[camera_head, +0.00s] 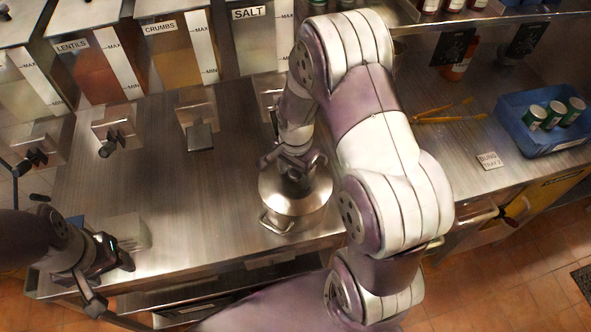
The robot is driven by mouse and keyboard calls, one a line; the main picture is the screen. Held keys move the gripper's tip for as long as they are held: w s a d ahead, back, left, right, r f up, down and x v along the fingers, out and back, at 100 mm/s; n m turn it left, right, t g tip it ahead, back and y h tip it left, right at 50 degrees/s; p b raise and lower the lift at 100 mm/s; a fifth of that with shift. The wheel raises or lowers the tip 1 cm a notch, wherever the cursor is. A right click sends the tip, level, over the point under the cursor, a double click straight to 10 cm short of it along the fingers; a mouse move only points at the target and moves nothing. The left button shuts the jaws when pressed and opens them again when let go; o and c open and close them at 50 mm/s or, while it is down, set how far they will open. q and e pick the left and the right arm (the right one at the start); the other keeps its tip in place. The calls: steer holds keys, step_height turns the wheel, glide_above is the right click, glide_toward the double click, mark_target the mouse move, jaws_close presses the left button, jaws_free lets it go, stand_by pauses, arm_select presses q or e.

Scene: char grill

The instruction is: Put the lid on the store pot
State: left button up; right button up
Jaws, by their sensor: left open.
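The steel store pot (292,222) stands near the front edge of the steel counter, with a loop handle facing me. A round, shiny steel surface, which looks like the lid (276,200), covers its top. I cannot tell whether it is fully seated or slightly above the rim. My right gripper (296,176) points down over the middle of the lid; its fingertips and any knob are hidden by the hand and wrist. My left gripper (128,256) is open at the lower left, close to a small pale box-like holder (128,232), apart from the pot.
Labelled dispensers for lentils (92,72), crumbs (176,55) and salt (255,40) line the back. A blue tray (540,150) with several green cans stands at the right, near yellow-handled tongs (440,112). The counter left of the pot is mostly clear.

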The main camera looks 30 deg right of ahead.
step_height(320, 180, up, 20)
steer(key=p, duration=0.4)
steer(key=shift+f, duration=0.15)
stand_by(0.4)
steer(key=s+a+f+n+b, duration=0.2)
steer(key=s+f+n+b, duration=0.2)
steer(key=f+n, duration=0.2)
steer(key=s+a+f+n+t+b, duration=0.1)
steer(key=s+a+f+n+b, duration=0.2)
steer(key=s+f+n+b, duration=0.2)
step_height(320, 180, down, 4)
steer(key=shift+a+r+n, duration=0.15)
steer(key=shift+a+n, duration=0.1)
steer(key=shift+n, duration=0.95)
